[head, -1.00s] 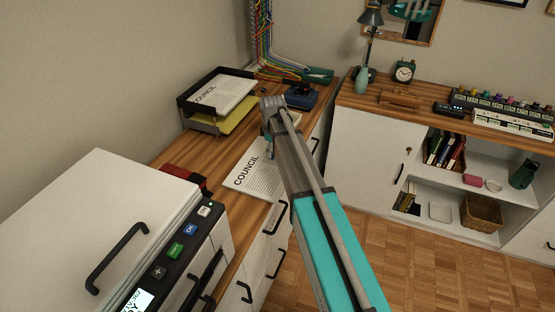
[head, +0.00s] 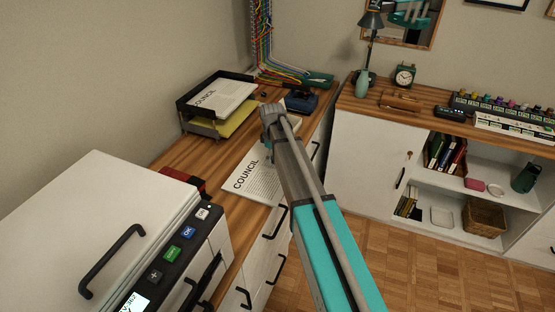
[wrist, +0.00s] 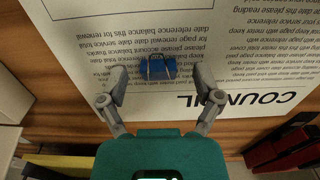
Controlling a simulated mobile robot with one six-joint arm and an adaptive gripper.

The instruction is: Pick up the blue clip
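The blue clip (wrist: 159,67) lies on a printed white sheet headed COUNCIL, seen in the wrist view. It sits just beyond and between the fingertips of my gripper (wrist: 160,76). The two fingers are spread apart with nothing between them, and neither appears to touch the clip.
A white printer (head: 100,220) stands at the near left. A red object (head: 185,180) lies beside it. A black paper tray (head: 215,100) stands at the back left, with a dark blue item (head: 301,102) to its right. A white cabinet (head: 370,150) stands at the right.

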